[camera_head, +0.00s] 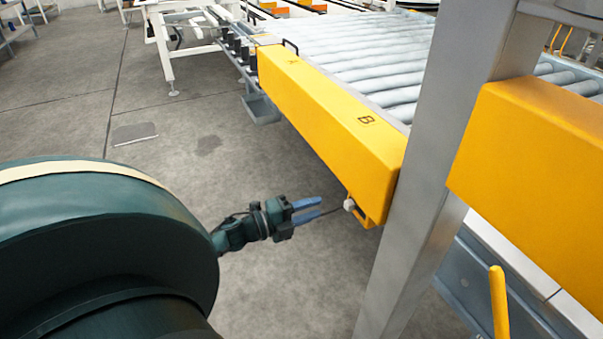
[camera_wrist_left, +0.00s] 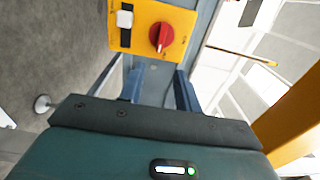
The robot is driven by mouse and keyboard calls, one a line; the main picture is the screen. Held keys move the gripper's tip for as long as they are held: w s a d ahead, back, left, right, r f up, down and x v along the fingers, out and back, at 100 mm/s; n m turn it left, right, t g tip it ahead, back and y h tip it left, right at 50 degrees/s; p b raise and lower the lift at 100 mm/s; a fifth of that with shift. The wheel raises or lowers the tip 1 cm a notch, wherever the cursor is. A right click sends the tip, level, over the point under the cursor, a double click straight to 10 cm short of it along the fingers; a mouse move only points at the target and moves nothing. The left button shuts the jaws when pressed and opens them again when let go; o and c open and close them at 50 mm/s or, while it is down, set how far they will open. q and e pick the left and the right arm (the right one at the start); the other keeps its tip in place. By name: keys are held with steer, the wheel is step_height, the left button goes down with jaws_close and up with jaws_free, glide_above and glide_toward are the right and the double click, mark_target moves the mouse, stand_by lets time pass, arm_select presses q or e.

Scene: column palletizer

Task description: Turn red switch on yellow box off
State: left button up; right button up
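The red switch (camera_wrist_left: 161,37) is a round knob on the face of the yellow box (camera_wrist_left: 180,18) at the top of the left wrist view. Its handle looks roughly upright in that picture. My left gripper (camera_wrist_left: 158,72) is open and empty, with its two blue fingers apart. The fingertips point at the box, just short of the knob, with no contact visible. In the head view my left gripper (camera_head: 320,207) is beside the low end of the yellow beam. The red switch cannot be made out there. My right gripper is not in view.
A yellow beam (camera_head: 330,118) marked B runs along the roller conveyor (camera_head: 370,55). A grey metal post (camera_head: 425,170) stands right of my left gripper, with another yellow housing (camera_head: 530,150) beyond. A pale piece (camera_wrist_left: 125,18) sits left of the switch.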

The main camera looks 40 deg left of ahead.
arm_select(q)
steer(key=shift+v, duration=1.25)
